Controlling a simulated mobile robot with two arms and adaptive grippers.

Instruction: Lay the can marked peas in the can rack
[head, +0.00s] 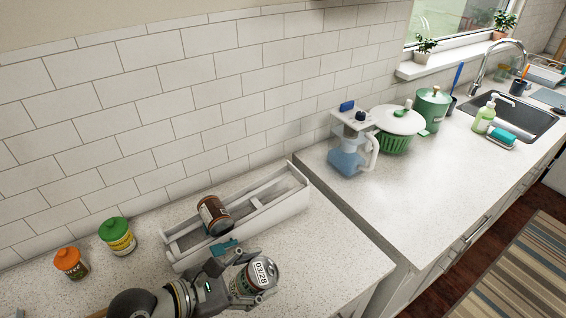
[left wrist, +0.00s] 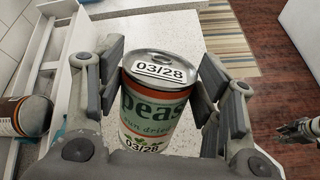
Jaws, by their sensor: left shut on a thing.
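My left gripper (head: 246,272) is shut on the peas can (head: 262,274). In the left wrist view the can (left wrist: 155,105) shows the word "peas", a green label with orange-red bands, and a silver lid stamped 03/28. It is roughly upright between the fingers, in front of the rack. The can rack (head: 285,214) is a long white open tray on the counter, running along the wall. A brown can (head: 213,213) lies in its left half; the right half looks empty. A grey gripper, seemingly my right (left wrist: 300,130), shows at the right edge of the left wrist view; its jaw state is unclear.
An orange-lidded jar (head: 70,263) and a green-lidded yellow jar (head: 118,236) stand left of the rack. A water filter jug (head: 349,155), salad spinner (head: 396,130) and green canister (head: 432,108) stand on the counter to the right. Counter (head: 335,245) right of the rack is clear.

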